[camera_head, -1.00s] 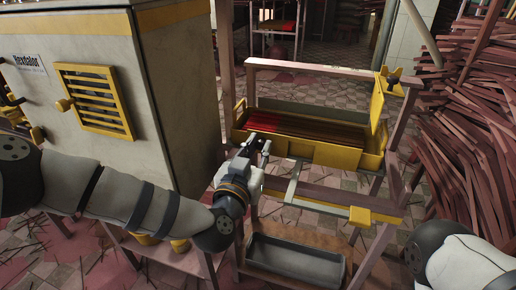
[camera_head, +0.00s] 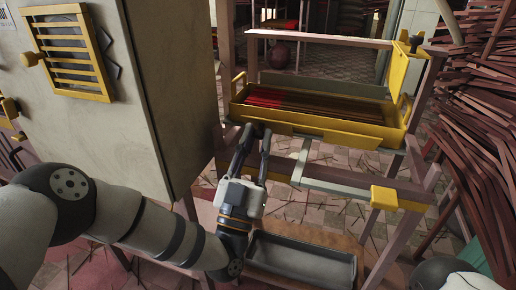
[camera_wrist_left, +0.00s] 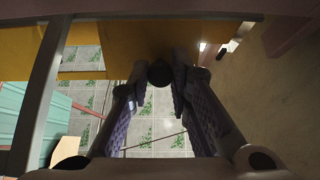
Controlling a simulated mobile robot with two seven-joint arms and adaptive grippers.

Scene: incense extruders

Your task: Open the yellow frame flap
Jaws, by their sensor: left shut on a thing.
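A yellow panel (camera_wrist_left: 110,48) fills the upper part of the left wrist view, with a dark round knob (camera_wrist_left: 159,73) at its lower edge. My left gripper (camera_head: 257,131) is at the front left of the yellow tray (camera_head: 340,129), fingers pointing away. In the left wrist view its fingertips (camera_wrist_left: 160,82) are closed on the knob, which they partly hide. Another yellow flap (camera_head: 401,76) with a dark knob (camera_head: 416,44) stands upright at the tray's right end. The full outline of the panel near my left gripper is hidden. My right gripper is out of view.
A large grey cabinet (camera_head: 170,110) with a yellow grille (camera_head: 75,55) stands close on the left. The tray holds red and dark sticks (camera_head: 305,100). A grey bin (camera_head: 300,262) lies low in front. Red wooden sticks (camera_head: 480,130) are piled at the right.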

